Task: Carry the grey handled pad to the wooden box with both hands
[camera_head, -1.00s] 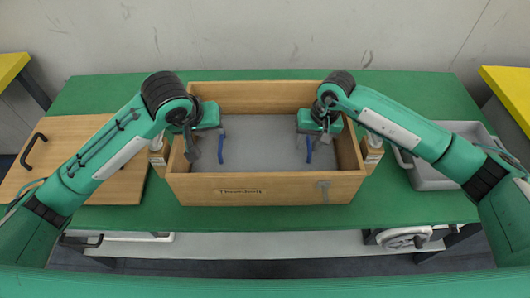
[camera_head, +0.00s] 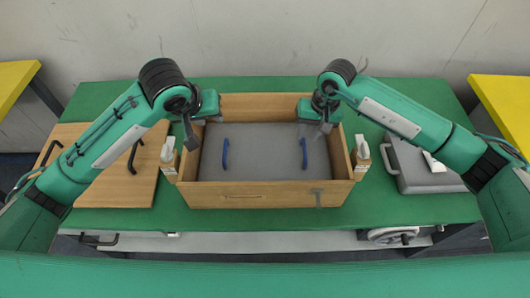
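The grey pad (camera_head: 263,160) lies flat inside the wooden box (camera_head: 250,196), filling most of its floor. The fingertips are small and partly hidden by the wrists.
A wooden board (camera_head: 100,185) with black handles lies to the left on the green table (camera_head: 240,221). A grey case (camera_head: 425,182) with a white item on it lies to the right. Small white-topped wooden pieces (camera_head: 169,152) (camera_head: 361,152) stand beside the box's sides.

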